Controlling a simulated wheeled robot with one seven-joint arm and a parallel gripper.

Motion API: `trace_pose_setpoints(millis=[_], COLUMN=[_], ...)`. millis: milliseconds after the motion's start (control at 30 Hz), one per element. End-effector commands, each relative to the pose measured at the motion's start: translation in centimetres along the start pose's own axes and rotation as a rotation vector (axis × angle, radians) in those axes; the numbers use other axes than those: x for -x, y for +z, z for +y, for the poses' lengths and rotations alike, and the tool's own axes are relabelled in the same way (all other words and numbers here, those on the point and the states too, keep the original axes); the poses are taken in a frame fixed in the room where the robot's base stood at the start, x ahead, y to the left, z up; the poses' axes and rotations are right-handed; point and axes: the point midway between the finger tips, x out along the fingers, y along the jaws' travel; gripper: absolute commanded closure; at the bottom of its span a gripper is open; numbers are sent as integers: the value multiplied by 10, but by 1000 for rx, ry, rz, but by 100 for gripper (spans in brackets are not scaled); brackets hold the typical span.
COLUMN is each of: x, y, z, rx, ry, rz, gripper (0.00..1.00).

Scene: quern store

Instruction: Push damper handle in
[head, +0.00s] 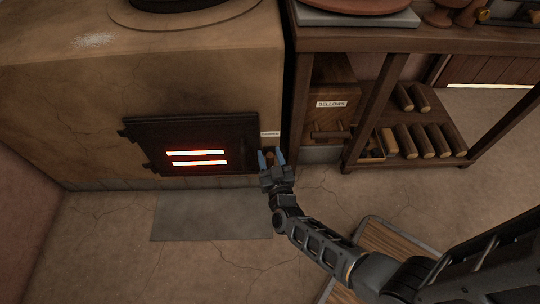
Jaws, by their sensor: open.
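Below the label, a small brownish-orange piece, which looks like the damper handle (270,157), shows between the fingers of my gripper (271,158). The fingers are open, one on each side of it, close to the oven front. I cannot tell whether they touch it or how far it sticks out.
A wooden bench (385,40) stands right of the oven, with a bellows box labelled BELLOWS (332,104) and a lower shelf of logs (422,140). A grey floor plate (210,215) lies before the oven. The cracked floor in front is mostly clear.

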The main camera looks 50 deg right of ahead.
Motion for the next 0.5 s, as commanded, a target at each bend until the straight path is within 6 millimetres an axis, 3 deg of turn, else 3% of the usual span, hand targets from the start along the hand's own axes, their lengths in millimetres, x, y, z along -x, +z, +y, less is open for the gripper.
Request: trace_pose_setpoints(millis=[500], x=[70], y=[-1], z=[0], rx=[0], ry=[0], rz=[-1], gripper=[52])
